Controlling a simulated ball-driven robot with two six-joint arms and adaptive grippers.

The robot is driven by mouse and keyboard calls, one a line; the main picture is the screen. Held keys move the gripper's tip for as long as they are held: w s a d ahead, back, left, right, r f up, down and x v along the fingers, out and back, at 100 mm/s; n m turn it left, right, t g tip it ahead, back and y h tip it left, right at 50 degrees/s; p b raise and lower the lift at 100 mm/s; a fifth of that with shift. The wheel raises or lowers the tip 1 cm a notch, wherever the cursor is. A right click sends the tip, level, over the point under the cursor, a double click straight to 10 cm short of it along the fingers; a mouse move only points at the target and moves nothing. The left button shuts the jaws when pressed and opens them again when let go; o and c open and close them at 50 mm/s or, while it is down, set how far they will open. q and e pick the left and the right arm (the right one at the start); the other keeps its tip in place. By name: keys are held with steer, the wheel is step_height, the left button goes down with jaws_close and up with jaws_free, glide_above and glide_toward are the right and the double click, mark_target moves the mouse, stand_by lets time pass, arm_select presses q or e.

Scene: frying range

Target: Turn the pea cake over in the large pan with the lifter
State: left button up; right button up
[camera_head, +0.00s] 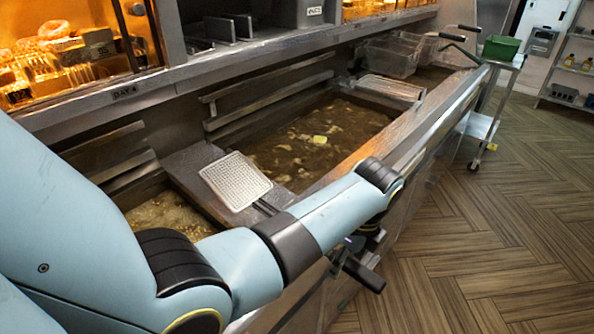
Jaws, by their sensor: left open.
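The large pan (285,185) is the long vat of brown oil with pale bits in the middle of the range. A small yellow-green piece, which looks like the pea cake (320,139), floats in it. The lifter (236,181), a flat perforated plate, lies on the metal ledge at the pan's near left end. Its dark handle points toward my arm and is partly hidden by it. My left gripper (360,268) hangs open and empty outside the range's front edge, to the right of the lifter and apart from it. My right gripper is out of view.
A smaller oil vat (168,215) lies at the left, partly behind my arm. Another mesh plate (390,88) and clear baskets (390,55) are at the far end. A trolley with a green box (500,47) stands beyond. The wooden floor (500,220) at right is clear.

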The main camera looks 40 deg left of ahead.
arm_select(q)
steer(key=shift+f, duration=0.25)
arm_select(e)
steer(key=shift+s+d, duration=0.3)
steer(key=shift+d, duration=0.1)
arm_select(q)
steer(key=shift+c, duration=0.2)
jaws_close()
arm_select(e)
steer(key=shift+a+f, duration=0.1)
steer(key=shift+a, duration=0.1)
arm_select(q)
steer(key=shift+r, duration=0.2)
step_height(320, 180, up, 4)
steer(key=shift+w+f+p, duration=0.15)
steer(key=shift+f+p, duration=0.1)
steer(key=shift+p, duration=0.65)
step_height(320, 180, up, 8)
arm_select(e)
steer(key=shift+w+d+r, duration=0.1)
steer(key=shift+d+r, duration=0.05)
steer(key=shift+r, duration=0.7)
arm_select(q)
steer(key=shift+r, duration=0.1)
